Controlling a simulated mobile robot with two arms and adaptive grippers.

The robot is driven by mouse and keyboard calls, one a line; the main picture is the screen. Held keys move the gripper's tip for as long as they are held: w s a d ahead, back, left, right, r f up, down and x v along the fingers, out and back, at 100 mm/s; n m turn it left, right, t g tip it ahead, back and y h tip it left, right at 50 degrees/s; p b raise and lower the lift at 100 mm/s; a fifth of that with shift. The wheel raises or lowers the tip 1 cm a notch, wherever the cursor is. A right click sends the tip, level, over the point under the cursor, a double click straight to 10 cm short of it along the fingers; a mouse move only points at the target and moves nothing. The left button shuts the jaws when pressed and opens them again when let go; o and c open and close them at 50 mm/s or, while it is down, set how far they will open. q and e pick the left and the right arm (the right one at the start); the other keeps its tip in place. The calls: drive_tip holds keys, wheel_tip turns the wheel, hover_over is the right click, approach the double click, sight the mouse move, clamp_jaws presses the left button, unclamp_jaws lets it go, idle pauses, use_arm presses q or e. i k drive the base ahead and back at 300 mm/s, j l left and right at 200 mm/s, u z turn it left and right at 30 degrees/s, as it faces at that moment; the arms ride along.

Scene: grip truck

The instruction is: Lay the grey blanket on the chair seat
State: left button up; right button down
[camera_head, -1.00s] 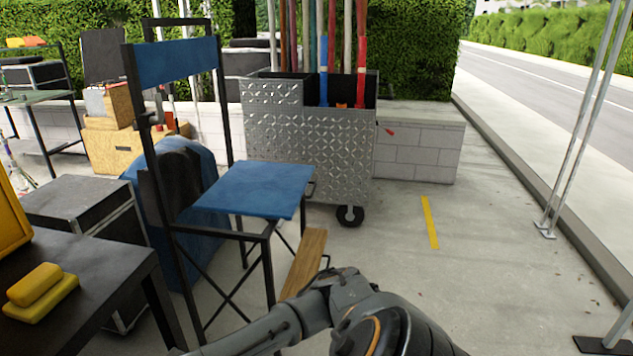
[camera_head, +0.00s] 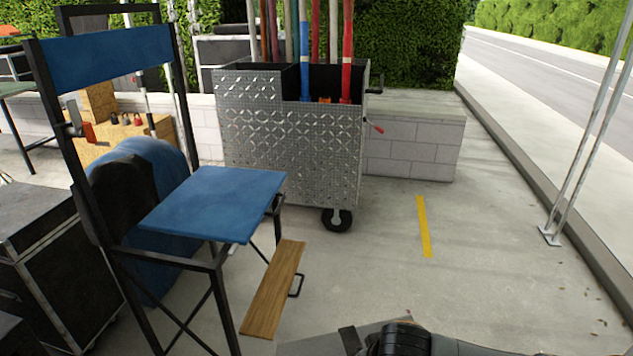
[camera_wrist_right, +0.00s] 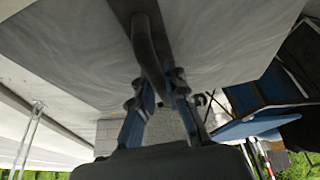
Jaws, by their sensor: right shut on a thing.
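The tall folding chair has a black frame and a blue seat (camera_head: 210,202); the seat is bare. It stands left of centre in the head view, and its blue seat shows at the right of the right wrist view (camera_wrist_right: 258,124). A flat grey sheet, which I take as the grey blanket (camera_wrist_right: 75,50), fills the top of the right wrist view. Its edge shows at the bottom of the head view (camera_head: 312,345). My right gripper (camera_wrist_right: 157,88) is shut on it, clear of the seat. The exact grip is partly hidden. My left gripper is out of view.
A wooden footrest (camera_head: 273,290) juts from the chair's front. A metal tool cart (camera_head: 290,140) with upright poles stands behind the chair. Black cases (camera_head: 60,265) stand at the left.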

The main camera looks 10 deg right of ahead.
sight(222, 191)
drive_tip(key=i+l+z, duration=0.15)
drive_tip(key=z, duration=0.25)
drive_tip(key=i+l+z, duration=0.2)
drive_tip(key=z, duration=0.15)
drive_tip(key=i+z, duration=0.2)
drive_tip(key=z, duration=0.2)
drive_tip(key=i+l+u, duration=0.4)
drive_tip(key=i, duration=0.15)
drive_tip(key=i+u, duration=0.15)
drive_tip(key=u, duration=0.3)
drive_tip(key=i+l+u, duration=0.1)
drive_tip(key=u, duration=0.35)
drive_tip(key=i+l+u, duration=0.1)
drive_tip(key=u, duration=0.35)
drive_tip(key=i+l+u, duration=0.1)
drive_tip(key=l+u, duration=0.15)
drive_tip(key=u, duration=0.2)
